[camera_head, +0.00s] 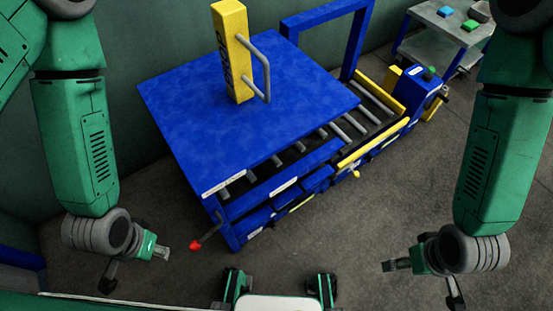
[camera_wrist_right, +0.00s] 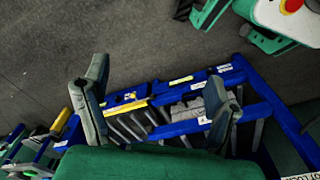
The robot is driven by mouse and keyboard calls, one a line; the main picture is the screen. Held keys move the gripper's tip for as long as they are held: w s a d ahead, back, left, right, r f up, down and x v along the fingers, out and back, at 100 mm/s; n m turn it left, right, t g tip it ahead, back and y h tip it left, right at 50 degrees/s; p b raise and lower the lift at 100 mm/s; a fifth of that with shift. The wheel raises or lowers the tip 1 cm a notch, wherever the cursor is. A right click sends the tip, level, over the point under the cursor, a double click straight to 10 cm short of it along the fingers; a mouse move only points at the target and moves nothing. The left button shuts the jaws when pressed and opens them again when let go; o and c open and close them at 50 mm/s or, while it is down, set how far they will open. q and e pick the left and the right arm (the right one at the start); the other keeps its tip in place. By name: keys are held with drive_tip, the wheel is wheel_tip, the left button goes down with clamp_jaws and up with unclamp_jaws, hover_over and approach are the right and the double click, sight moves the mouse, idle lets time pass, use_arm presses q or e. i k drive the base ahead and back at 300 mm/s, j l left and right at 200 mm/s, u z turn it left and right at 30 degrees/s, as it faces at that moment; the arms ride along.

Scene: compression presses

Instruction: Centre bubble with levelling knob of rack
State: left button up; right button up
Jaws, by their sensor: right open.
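The blue rack (camera_head: 250,95) with metal rollers stands in the middle of the head view. A red knob on a lever (camera_head: 196,245) sticks out at its near left corner. A small yellow knob (camera_head: 355,174) shows on its right side. I cannot tell which is the levelling knob, and I cannot make out a bubble. My left gripper (camera_head: 136,268) is open and empty, left of the red knob and apart from it. My right gripper (camera_head: 422,284) is open and empty, away from the rack at the lower right; its spread fingers also show in the right wrist view (camera_wrist_right: 155,103).
A yellow post with a grey handle (camera_head: 234,55) stands on the blue top. A blue frame (camera_head: 330,15) rises behind. A green button (camera_head: 429,73) sits on a blue box at the right. A grey trolley (camera_head: 447,25) stands at the back right. Floor (camera_head: 370,225) between rack and right arm is clear.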

sight(271, 224)
drive_tip(key=l+u, duration=0.15)
drive_tip(key=u, duration=0.25)
drive_tip(key=i+l+u, duration=0.1)
drive_tip(key=u, duration=0.3)
drive_tip(key=i+l+u, duration=0.15)
drive_tip(key=l+u, duration=0.15)
drive_tip(key=l, duration=1)
drive_tip(key=l+u, duration=0.35)
drive_tip(key=l, duration=0.9)
